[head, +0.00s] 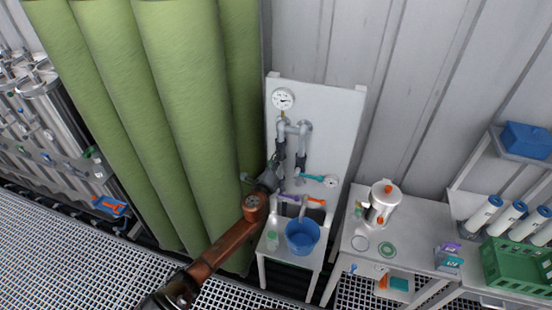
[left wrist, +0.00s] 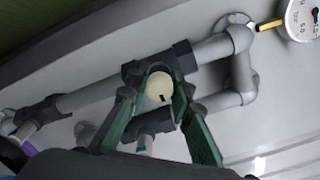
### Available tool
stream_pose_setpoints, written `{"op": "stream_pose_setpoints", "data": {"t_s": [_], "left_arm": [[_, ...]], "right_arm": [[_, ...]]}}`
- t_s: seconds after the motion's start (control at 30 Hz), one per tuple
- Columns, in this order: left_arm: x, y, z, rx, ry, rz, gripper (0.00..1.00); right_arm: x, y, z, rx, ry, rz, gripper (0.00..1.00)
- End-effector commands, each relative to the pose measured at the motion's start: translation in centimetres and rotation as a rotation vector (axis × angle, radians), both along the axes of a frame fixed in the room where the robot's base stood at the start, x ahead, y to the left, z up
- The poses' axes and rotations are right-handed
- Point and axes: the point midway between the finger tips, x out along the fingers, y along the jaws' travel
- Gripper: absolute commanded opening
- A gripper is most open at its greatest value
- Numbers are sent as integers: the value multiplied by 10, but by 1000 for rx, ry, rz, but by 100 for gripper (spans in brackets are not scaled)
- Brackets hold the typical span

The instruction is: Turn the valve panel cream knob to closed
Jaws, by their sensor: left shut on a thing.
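The white valve panel (head: 335,125) stands against the corrugated wall, with grey pipes and dark fittings on it. In the left wrist view the cream knob (left wrist: 159,86) is a round pale disc with a small dark mark towards its lower right. My left gripper (head: 272,174) reaches the left side of the panel beside the pipes. In the left wrist view its green fingers (left wrist: 160,94) are shut on the cream knob, one on each side. In the head view the gripper hides the knob. My right gripper is in neither view.
A pressure gauge (head: 283,99) sits high on the panel. Teal (head: 312,177), purple and orange handles are close right of my gripper. A blue bucket (head: 302,236) and a bottle stand below. Green columns (head: 185,80) flank the arm on the left.

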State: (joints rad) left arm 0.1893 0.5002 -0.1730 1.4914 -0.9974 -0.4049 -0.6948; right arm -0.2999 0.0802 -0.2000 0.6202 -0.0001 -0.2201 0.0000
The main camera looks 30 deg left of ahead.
Motion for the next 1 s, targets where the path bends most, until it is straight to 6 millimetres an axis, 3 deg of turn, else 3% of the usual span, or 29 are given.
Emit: {"op": "stream_pose_setpoints", "data": {"t_s": [0.37, 0.4, 0.63, 1.0], "left_arm": [[0, 0, -2, 5, 4, 0, 0], [0, 0, -2, 5, 4, 1, 22], [0, 0, -1, 4, 3, 0, 38], [-5, -1, -1, 4, 2, 0, 39]], "right_arm": [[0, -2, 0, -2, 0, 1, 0], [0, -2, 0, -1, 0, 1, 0], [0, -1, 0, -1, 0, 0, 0], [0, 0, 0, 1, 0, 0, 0]]}}
